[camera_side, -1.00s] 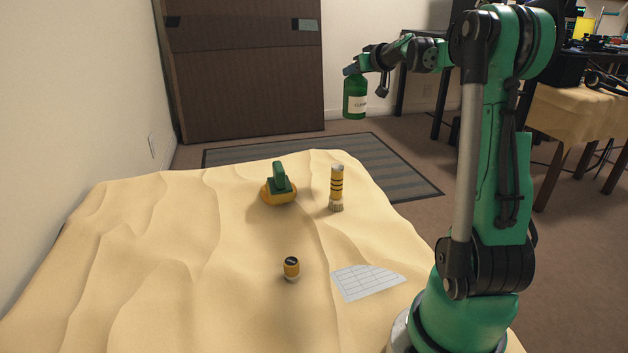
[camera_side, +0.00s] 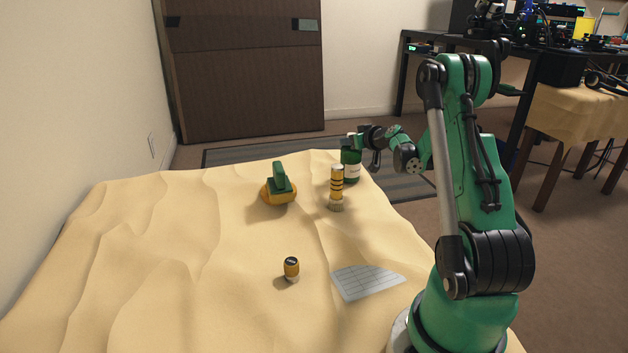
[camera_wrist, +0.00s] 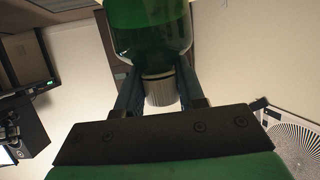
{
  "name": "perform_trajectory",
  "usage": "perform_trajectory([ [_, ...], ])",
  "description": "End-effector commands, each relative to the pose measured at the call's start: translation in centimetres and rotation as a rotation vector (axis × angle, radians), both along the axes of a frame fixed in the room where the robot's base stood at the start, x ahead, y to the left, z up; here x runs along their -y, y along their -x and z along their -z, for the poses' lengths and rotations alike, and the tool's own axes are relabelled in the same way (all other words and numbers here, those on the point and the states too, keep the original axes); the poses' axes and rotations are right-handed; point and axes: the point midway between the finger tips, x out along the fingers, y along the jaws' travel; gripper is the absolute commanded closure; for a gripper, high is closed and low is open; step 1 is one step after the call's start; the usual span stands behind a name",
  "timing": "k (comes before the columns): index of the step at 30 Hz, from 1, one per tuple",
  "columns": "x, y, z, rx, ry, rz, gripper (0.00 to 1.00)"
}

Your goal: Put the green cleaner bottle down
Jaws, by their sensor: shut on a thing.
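The green cleaner bottle (camera_side: 351,164) is upright behind the striped cylinder in the side view, near the far right edge of the cloth-covered table.
A small amber jar (camera_side: 291,268) and a white gridded sheet (camera_side: 367,281) are nearer. The left cloth (camera_side: 130,240) is clear.

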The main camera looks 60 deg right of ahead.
Motion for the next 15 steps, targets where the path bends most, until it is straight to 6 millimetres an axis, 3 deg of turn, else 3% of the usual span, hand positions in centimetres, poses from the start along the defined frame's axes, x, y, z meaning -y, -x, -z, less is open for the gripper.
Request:
perform_trajectory([
  [10,0.01,0.0,0.32,0.0,0.0,0.0,1.0],
  [11,0.0,0.0,0.33,0.0,0.0,0.0,0.61],
  [13,0.0,0.0,0.3,0.0,0.0,0.0,0.41],
  [14,0.0,0.0,0.3,0.0,0.0,0.0,0.35],
  [15,0.0,-0.01,0.3,0.0,0.0,0.0,0.35],
])
